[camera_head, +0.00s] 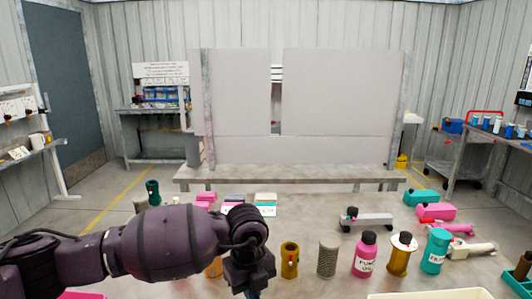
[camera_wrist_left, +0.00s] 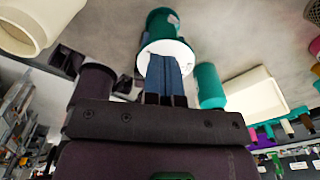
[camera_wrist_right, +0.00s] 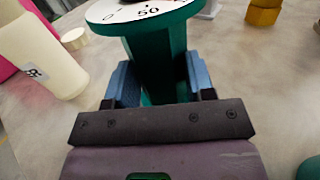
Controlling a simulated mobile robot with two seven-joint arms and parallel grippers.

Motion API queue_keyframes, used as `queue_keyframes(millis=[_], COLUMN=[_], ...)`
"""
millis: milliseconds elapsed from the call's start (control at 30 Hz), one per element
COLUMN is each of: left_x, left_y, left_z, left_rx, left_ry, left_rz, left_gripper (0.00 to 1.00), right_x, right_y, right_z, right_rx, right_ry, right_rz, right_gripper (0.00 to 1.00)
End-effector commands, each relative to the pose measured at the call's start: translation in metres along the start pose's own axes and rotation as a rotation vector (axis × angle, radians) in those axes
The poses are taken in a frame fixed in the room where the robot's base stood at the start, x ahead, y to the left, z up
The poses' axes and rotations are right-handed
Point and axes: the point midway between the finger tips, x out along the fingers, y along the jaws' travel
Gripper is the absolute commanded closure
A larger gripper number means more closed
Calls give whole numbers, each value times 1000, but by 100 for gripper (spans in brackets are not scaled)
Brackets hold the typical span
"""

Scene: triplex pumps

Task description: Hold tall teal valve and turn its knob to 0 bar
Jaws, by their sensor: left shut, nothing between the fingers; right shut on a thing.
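The tall teal valve (camera_wrist_right: 158,55) stands between the two blue fingers of my right gripper (camera_wrist_right: 160,80), which is shut on its body. Its white dial (camera_wrist_right: 125,12) shows a 0 and a 50; the knob is cut off by the top edge of the right wrist view. My left gripper (camera_wrist_left: 168,65) is shut and empty. In the left wrist view its fingers overlap the white round face of a dark teal cylinder (camera_wrist_left: 162,22); I cannot tell whether they touch. My left gripper (camera_head: 252,284) also shows in the head view; my right gripper does not.
A pink bottle (camera_head: 365,254), a golden valve (camera_head: 398,262), a teal container (camera_head: 435,250) and a grey cylinder (camera_head: 327,258) stand close together right of my left gripper. A cream container (camera_wrist_right: 52,50) is left of the held valve. Bare tabletop (camera_wrist_right: 265,85) lies to its right.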

Motion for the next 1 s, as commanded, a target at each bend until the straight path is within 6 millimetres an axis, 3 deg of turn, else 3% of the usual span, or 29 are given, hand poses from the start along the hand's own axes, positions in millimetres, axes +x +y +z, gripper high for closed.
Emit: queue_keyframes(millis=[33, 1000], left_x=[17, 20], left_y=[3, -19], left_z=[-2, -3], left_rx=[-5, -4], left_ry=[11, 12], left_rz=[15, 15], left_gripper=[100, 100], right_x=[2, 2], right_y=[8, 9], right_z=[2, 0], right_rx=[-2, 0], right_ry=[-9, -5], right_rz=[13, 16], right_gripper=[87, 81])
